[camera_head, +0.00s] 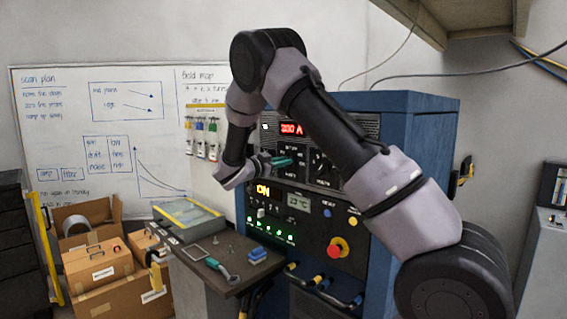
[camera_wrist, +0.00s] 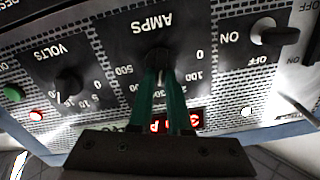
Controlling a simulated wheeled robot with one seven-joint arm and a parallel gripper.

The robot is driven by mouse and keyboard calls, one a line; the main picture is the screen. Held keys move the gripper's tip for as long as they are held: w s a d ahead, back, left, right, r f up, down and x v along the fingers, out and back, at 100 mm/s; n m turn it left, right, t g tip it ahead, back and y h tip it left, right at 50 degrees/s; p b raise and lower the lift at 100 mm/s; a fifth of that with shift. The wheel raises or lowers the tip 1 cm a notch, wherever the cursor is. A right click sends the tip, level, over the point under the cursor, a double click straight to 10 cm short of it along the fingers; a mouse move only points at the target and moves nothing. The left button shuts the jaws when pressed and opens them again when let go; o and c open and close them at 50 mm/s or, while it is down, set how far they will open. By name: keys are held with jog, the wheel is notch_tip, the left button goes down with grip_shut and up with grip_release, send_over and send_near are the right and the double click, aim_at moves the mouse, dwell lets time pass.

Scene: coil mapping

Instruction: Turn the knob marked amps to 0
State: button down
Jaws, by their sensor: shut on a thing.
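The amps knob (camera_wrist: 158,58) is black and sits in the middle of the wrist view, under upside-down "AMPS" lettering on a dark plate (camera_wrist: 122,40). Its scale shows 0, 100 and 500 around it, with other marks partly covered. My gripper (camera_wrist: 160,76) has green fingers closed on the knob, which hide most of it and its pointer. In the head view my gripper (camera_head: 284,161) reaches the panel of the blue cabinet (camera_head: 415,125), and the knob is hard to make out. A red display (camera_head: 291,128) above appears to read 200 or 300 A.
The volts knob (camera_wrist: 68,84) is beside the amps plate, and an on/off switch (camera_wrist: 274,36) is on the other side. A red emergency button (camera_head: 336,248) is lower on the cabinet. A small shelf (camera_head: 225,270) with tools juts out below.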

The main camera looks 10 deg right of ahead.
jog(key=shift+n, duration=0.3)
jog(key=n, duration=1.4)
jog(key=w+a+f+n, duration=0.1)
jog(key=n, duration=0.5)
jog(key=shift+n, duration=0.4)
jog(key=c, duration=0.9)
grip_release()
jog(key=shift+o, duration=0.2)
